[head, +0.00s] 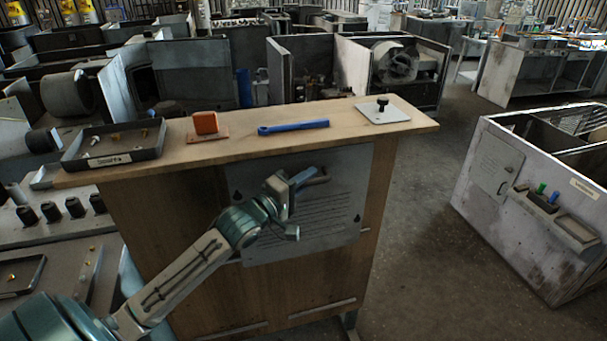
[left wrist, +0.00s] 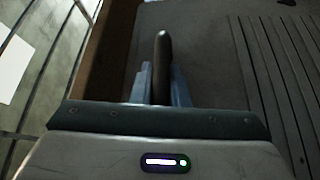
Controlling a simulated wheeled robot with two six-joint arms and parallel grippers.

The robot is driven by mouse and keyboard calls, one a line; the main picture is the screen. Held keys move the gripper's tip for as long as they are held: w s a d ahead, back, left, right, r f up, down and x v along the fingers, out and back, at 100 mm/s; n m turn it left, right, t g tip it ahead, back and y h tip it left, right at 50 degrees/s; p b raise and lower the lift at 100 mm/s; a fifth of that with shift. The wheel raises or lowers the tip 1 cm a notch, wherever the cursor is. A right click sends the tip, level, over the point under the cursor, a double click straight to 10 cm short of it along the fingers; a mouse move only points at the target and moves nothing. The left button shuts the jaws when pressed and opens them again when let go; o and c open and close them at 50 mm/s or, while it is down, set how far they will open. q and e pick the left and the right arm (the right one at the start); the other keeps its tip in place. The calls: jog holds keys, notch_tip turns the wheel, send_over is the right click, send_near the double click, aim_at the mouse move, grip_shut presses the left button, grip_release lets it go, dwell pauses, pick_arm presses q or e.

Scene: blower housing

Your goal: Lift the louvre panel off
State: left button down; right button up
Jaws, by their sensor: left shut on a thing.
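The grey louvre panel (head: 330,220), with rows of thin slots, is on the front face of the wooden housing (head: 150,230). I cannot tell whether there is a gap behind it. Dark marks show near its left and right edges. Its handle (head: 319,177) is on the upper middle part. My left gripper (head: 304,180) reaches in from the left and is shut on this handle. In the left wrist view the dark handle (left wrist: 162,50) stands between the blue fingers, and the slots (left wrist: 265,70) run at the right. My right gripper is out of view.
On the housing's top are a dark tray (head: 115,157) with small brass parts, an orange block (head: 206,123), a blue tool (head: 293,127) and a pale plate with a black knob (head: 383,104). A grey cabinet (head: 490,165) stands at the right. Floor (head: 420,250) between is clear.

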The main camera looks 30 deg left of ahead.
pick_arm(q)
jog(key=shift+s+d+r, duration=0.1)
jog(key=shift+s+d, duration=1.25)
jog(key=shift+d, duration=0.2)
